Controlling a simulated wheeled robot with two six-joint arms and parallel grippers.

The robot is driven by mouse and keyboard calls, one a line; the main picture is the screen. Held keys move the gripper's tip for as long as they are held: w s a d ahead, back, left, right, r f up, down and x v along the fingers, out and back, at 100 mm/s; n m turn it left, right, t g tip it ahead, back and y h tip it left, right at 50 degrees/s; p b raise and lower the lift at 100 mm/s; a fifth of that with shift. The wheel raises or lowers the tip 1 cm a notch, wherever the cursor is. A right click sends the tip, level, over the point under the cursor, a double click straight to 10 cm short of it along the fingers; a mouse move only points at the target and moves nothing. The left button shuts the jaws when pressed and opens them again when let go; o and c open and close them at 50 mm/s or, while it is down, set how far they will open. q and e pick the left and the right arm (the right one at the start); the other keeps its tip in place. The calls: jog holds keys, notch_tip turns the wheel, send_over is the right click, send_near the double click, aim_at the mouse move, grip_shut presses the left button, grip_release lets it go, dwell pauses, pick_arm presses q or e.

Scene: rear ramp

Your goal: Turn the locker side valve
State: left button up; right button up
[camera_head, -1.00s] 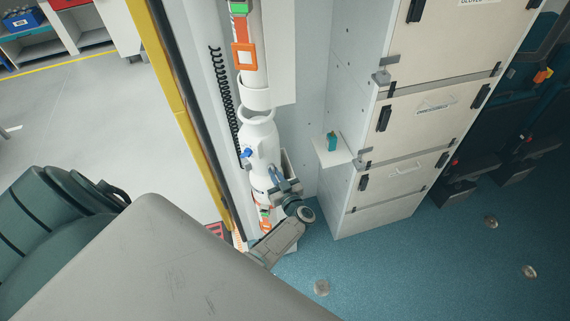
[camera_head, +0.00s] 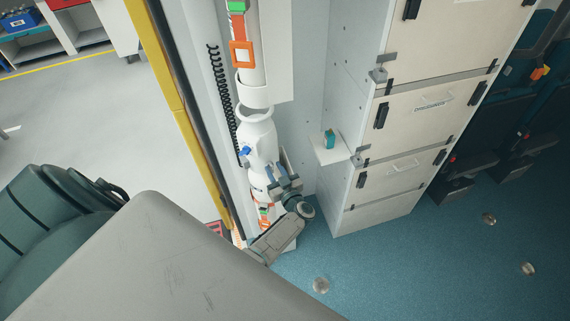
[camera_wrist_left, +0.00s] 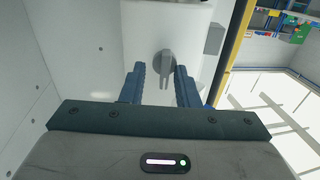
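The valve (camera_wrist_left: 163,63) is a grey round hub with a short lever on a white surface, in the left wrist view. The lever points down the picture, toward and between my left fingertips. My left gripper (camera_wrist_left: 161,72) is open, with a blue-grey finger on each side of the lever and visible gaps; I see no contact. In the head view my left gripper (camera_head: 284,184) is low in the narrow bay, beside the white cylinder (camera_head: 259,140) and left of the lockers. The valve cannot be made out there. My right gripper is not in view.
Pale lockers (camera_head: 420,110) with black latches stand to the right. A small shelf (camera_head: 328,150) with a teal object (camera_head: 330,138) juts from their side. A yellow door edge (camera_head: 175,95) bounds the bay on the left. Blue floor (camera_head: 400,270) is open in front.

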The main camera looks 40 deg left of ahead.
pick_arm(q)
jog(key=shift+w+a+r, duration=0.15)
jog(key=shift+a+r, duration=0.05)
jog(key=shift+a, duration=0.05)
jog(key=v, duration=1.1)
jog(key=shift+d+f, duration=0.2)
jog(key=shift+d, duration=0.1)
